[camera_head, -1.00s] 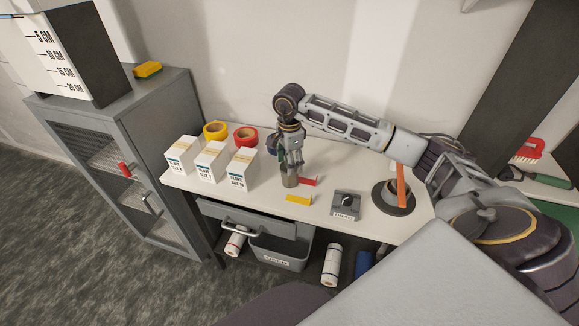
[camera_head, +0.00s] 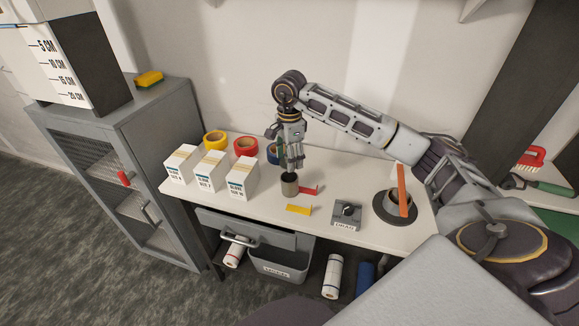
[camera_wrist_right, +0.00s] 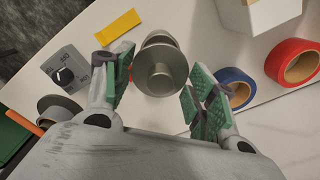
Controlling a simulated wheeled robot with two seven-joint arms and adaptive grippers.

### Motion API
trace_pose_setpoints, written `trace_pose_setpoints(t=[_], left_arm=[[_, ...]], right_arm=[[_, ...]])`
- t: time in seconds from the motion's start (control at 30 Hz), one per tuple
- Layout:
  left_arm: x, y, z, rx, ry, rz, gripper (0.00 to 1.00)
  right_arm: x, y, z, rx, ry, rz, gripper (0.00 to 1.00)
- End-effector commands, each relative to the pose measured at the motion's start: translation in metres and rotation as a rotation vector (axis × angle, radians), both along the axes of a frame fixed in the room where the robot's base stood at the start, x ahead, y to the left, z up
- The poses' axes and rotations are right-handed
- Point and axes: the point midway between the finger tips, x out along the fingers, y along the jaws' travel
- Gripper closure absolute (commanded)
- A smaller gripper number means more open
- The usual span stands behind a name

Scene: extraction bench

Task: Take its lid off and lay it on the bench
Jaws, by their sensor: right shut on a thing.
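A small grey metal canister (camera_head: 289,187) stands upright on the bench (camera_head: 380,236), and its top shows a dark opening. My right gripper (camera_head: 292,166) points down just above it. The round grey lid (camera_wrist_right: 160,70) with its central knob lies between the green-padded fingers of my right gripper (camera_wrist_right: 160,92) in the wrist view. The gripper is shut on the lid, apart from the canister, whose body (camera_wrist_right: 158,38) shows partly behind the lid. In the head view the fingers mostly hide the lid. My left gripper is in neither view.
White boxes (camera_head: 212,171) and yellow (camera_head: 215,140), red (camera_head: 246,146) and blue (camera_head: 272,154) tape rolls stand left of the canister. A yellow piece (camera_head: 298,209), a red piece (camera_head: 308,190) and a dial box (camera_head: 346,214) lie close by. Bare bench lies behind the dial box.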

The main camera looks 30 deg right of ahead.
Motion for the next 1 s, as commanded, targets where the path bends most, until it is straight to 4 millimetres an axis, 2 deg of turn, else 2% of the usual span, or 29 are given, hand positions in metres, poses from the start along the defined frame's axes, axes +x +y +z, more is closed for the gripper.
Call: trace_pose_setpoints(t=[0.2,0.53,0.57,0.67,0.7,0.93,1.0], left_arm=[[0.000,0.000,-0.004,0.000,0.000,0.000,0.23],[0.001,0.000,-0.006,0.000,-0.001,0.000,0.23],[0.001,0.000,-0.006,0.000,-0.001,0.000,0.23],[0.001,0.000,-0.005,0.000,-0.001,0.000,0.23],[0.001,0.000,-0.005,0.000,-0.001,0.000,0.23],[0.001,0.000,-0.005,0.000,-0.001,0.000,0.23],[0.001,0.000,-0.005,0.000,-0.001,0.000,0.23]], right_arm=[[0.001,0.000,0.026,0.000,-0.002,0.000,0.55],[0.000,0.000,0.041,0.000,0.001,0.000,0.56],[0.000,0.000,0.041,0.000,0.001,0.000,0.60],[0.000,0.000,0.041,0.000,0.001,0.000,0.93],[0.000,0.000,0.041,0.000,0.001,0.000,1.00],[0.000,0.000,0.041,0.000,0.001,0.000,1.00],[0.000,0.000,0.041,0.000,0.001,0.000,0.93]])
